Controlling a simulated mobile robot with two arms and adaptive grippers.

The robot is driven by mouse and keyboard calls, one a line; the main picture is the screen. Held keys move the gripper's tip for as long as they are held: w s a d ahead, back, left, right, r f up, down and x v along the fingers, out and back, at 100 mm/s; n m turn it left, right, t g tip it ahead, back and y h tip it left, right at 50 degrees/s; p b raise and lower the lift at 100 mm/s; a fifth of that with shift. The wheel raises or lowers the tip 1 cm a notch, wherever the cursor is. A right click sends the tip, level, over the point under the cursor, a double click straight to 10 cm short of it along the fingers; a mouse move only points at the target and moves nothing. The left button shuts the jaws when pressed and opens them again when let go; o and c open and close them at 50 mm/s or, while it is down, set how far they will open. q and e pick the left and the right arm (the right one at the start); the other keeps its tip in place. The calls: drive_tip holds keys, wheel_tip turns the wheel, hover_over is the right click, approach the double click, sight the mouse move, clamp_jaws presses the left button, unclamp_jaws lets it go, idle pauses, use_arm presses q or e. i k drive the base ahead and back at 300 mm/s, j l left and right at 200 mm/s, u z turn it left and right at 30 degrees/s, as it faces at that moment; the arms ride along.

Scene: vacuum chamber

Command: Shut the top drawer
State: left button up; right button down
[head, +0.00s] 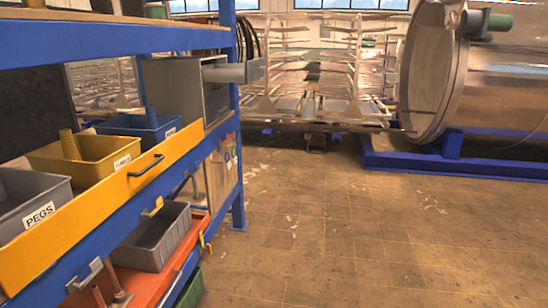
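A blue-framed rack (240,198) fills the left side. A long yellow drawer front (105,212) with a dark bar handle (146,165) runs along its upper level, just above a blue beam; how far out it stands I cannot tell. Behind it are a grey bin marked PEGS (38,216), a yellow bin (105,157) and a blue bin (160,131). Farther along, a grey cabinet (183,91) has a grey drawer-like part (232,73) jutting out to the right near its top. Which one is the top drawer I cannot tell. Neither gripper shows.
Below, an orange-red tray (128,285) holds a grey bin (154,237). The tiled floor (350,225) to the right is clear. A cart of metal racks (315,85) and a large steel chamber (455,80) on a blue base (430,160) stand at the back.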

sight(248, 73)
drive_tip(key=i, duration=2.05)
